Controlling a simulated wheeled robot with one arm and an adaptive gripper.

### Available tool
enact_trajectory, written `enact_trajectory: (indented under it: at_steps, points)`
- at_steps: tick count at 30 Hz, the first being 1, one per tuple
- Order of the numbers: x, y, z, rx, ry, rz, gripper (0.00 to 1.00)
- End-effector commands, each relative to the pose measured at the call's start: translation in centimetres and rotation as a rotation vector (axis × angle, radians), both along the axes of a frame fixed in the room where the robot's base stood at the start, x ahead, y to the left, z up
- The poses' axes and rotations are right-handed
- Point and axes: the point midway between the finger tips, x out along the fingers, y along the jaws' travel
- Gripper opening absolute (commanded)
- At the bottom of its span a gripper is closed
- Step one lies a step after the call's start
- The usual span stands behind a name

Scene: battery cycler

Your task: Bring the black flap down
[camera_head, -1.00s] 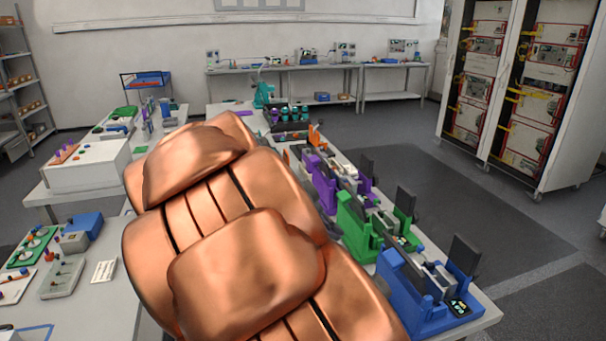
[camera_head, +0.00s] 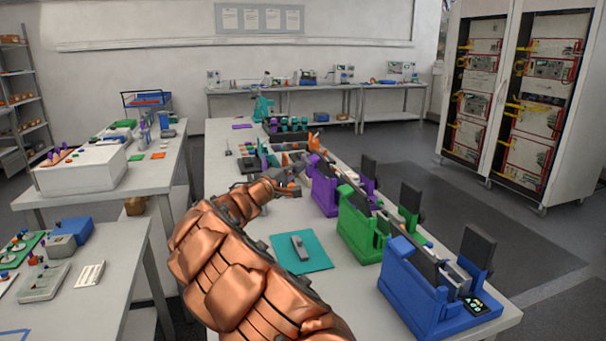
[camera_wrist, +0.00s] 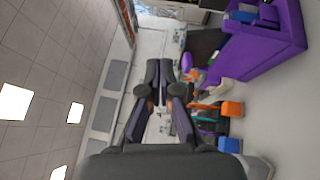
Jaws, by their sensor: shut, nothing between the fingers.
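Black flaps stand upright on a row of coloured battery holders. One flap (camera_head: 478,247) is on the blue holder (camera_head: 413,293), one flap (camera_head: 410,197) on the green holder (camera_head: 357,232), and one flap (camera_head: 368,168) on the purple holder (camera_head: 324,193). My gripper (camera_head: 297,188) is shut and empty, just left of the purple holder and apart from the flaps. In the wrist view, my gripper's fingers (camera_wrist: 160,72) are together with nothing between them. A purple holder (camera_wrist: 262,45) shows at the upper right there. Which flap is meant cannot be told.
A teal mat (camera_head: 318,258) with a small grey item (camera_head: 299,246) lies on the bench left of the green holder. An orange part (camera_head: 313,142) and a dark rack (camera_head: 285,125) stand farther back. Left tables (camera_head: 130,250) hold trays and boxes. Bare floor (camera_head: 480,210) lies at right.

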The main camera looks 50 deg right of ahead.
Motion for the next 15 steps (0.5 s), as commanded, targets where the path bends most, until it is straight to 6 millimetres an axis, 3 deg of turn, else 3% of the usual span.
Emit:
enact_trajectory:
  at_steps: [1, 6, 10, 15]
  points:
    - [1.6, -0.3, -2.1, -0.016, 0.019, 0.033, 0.00]
    - [6.0, -0.1, -5.9, -0.054, 0.061, 0.141, 0.00]
    - [7.9, 0.1, -7.7, -0.066, 0.078, 0.190, 0.00]
    - [8.9, 0.4, -8.4, -0.073, 0.084, 0.218, 0.00]
